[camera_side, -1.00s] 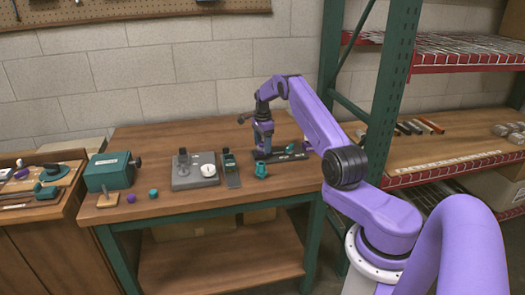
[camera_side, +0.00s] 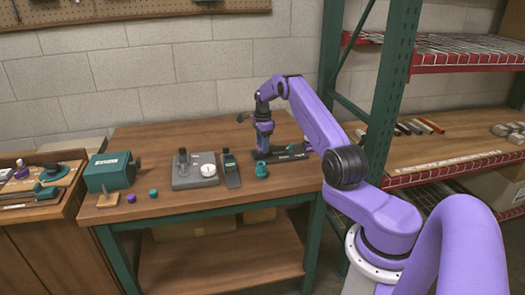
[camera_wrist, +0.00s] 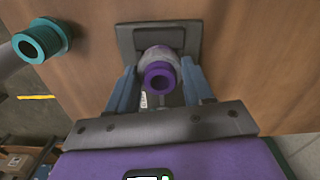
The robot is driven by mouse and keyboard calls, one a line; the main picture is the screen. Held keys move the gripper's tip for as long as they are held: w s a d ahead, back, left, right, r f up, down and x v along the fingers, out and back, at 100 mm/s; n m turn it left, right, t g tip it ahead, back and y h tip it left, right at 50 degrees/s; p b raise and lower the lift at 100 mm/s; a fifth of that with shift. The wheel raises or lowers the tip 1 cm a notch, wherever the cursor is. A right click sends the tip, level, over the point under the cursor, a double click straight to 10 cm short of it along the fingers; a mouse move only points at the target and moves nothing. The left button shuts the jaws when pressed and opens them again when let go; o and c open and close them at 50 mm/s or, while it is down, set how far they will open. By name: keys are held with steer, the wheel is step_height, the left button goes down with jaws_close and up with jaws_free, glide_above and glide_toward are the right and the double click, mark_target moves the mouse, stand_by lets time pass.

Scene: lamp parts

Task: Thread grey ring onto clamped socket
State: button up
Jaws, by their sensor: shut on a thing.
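The purple socket (camera_wrist: 157,79) stands in a dark clamp fixture (camera_wrist: 126,37), its open end facing the wrist camera. A grey ring (camera_wrist: 158,57) shows around the socket, behind its purple rim. My gripper (camera_wrist: 159,72) has one blue finger on each side and is shut on the grey ring. How far the ring is threaded cannot be told. In the side view my gripper (camera_side: 264,143) is low over the dark fixture (camera_side: 291,153) on the bench; the ring is too small to make out there.
A teal threaded part (camera_wrist: 40,40) stands close to the left of the clamp, also in the side view (camera_side: 261,171). A dial fixture (camera_side: 194,171), a teal box (camera_side: 110,172) and small parts stand left on the bench (camera_side: 230,202). A green rack post (camera_side: 385,80) is to the right.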

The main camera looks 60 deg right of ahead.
steer(key=m, duration=0.4)
steer(key=shift+w, duration=0.1)
steer(key=shift+m, duration=1.2)
steer(key=m, duration=0.4)
steer(key=shift+m, duration=0.3)
steer(key=shift+m, duration=0.4)
steer(key=o, duration=1.4)
steer(key=shift+c, duration=0.2)
